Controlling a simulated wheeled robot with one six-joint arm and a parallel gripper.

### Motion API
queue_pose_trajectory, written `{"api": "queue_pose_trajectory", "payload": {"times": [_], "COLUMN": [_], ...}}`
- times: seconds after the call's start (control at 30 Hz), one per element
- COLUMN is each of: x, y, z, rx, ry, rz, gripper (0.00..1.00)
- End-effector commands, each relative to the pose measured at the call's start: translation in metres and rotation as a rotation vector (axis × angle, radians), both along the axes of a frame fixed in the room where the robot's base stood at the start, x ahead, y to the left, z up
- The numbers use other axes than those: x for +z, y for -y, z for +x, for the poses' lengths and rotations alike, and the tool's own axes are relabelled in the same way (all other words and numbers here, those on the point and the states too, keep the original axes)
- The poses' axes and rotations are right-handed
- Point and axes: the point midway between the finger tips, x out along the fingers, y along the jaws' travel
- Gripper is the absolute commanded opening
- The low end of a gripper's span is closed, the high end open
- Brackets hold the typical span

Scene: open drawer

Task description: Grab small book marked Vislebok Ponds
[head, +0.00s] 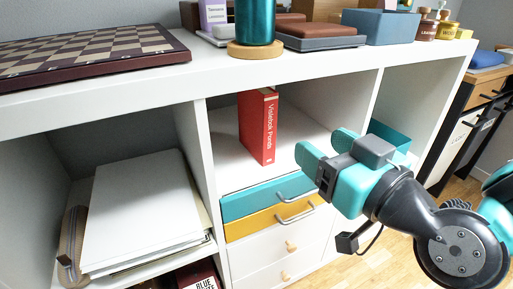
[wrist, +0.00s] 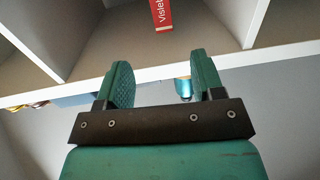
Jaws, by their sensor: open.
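The red book (head: 259,127) marked "Vislebok Ponds" stands upright in the middle cubby of the white shelf, its lettered spine facing out. In the wrist view, part of the red book (wrist: 160,14) shows at the top edge, with the rest cut off. My gripper (head: 326,150) is in front of the cubby, to the right of the book and apart from it. Its two teal fingers are spread and nothing is between them; they also show in the wrist view (wrist: 158,80).
The white shelf (head: 120,88) has upright dividers beside the book's cubby. Teal (head: 260,200) and yellow (head: 270,222) drawers sit below it. A chessboard (head: 90,55) and a teal cylinder (head: 255,22) stand on top. Papers (head: 140,205) fill the left cubby. There is free room around the book.

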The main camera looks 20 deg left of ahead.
Motion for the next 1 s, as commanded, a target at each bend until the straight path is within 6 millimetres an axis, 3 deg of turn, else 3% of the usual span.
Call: {"api": "queue_pose_trajectory", "payload": {"times": [0.17, 0.7, 1.0], "x": [0.0, 0.002, -0.003], "y": [-0.012, -0.087, -0.105], "z": [0.009, 0.065, 0.078], "rx": [-0.009, -0.007, -0.007], "ry": [0.012, 0.012, 0.013], "rz": [0.009, 0.009, 0.01], "gripper": [0.62, 0.62, 0.62]}}
